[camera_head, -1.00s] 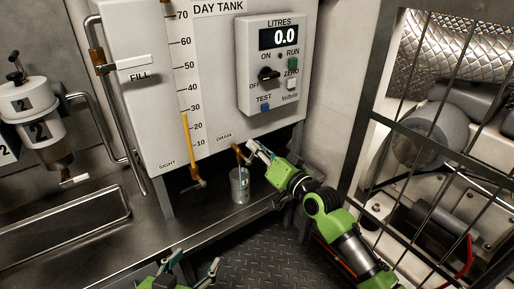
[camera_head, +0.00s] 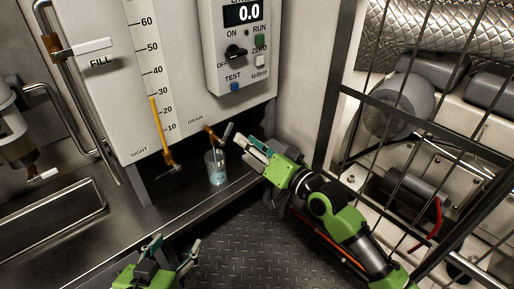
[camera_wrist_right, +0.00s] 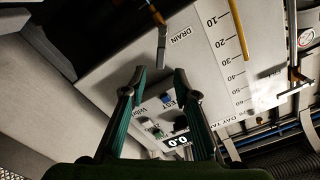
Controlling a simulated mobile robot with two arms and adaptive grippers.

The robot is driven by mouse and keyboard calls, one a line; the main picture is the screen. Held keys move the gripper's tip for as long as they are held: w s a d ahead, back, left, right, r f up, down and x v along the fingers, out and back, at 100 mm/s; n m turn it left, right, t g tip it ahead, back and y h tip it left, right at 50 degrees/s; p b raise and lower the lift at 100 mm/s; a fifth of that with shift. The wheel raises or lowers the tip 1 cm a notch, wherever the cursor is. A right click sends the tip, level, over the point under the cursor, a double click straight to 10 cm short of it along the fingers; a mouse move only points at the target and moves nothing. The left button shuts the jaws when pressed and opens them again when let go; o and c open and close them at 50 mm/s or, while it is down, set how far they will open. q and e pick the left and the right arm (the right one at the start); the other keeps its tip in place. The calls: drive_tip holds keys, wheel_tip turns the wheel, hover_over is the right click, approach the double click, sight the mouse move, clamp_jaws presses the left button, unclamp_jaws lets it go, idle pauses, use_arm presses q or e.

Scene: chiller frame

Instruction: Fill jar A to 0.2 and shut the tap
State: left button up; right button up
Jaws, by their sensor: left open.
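A clear jar (camera_head: 216,168) stands upright below the drain tap (camera_head: 211,133) of the day tank (camera_head: 190,110). Bluish liquid shows in its lower part; I cannot read a level or any letter on it. The tap's grey lever (camera_head: 227,133) slants up to the right; it also shows in the right wrist view (camera_wrist_right: 161,48), beyond my fingertips. My right gripper (camera_head: 243,147) is just right of the lever, apart from it, with its fingers spread and empty in the wrist view (camera_wrist_right: 160,75). My left gripper (camera_head: 170,250) is open and empty at the bottom, below the shelf.
The litres display (camera_head: 242,14) reads 0.0. A sight tube (camera_head: 160,125) with an orange column stands left of the drain. A sink (camera_head: 50,212) is at the left. A wire cage (camera_head: 350,95) closes off the right side. The floor plate (camera_head: 250,235) is clear.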

drive_tip(key=shift+v, duration=1.7)
idle(5.0)
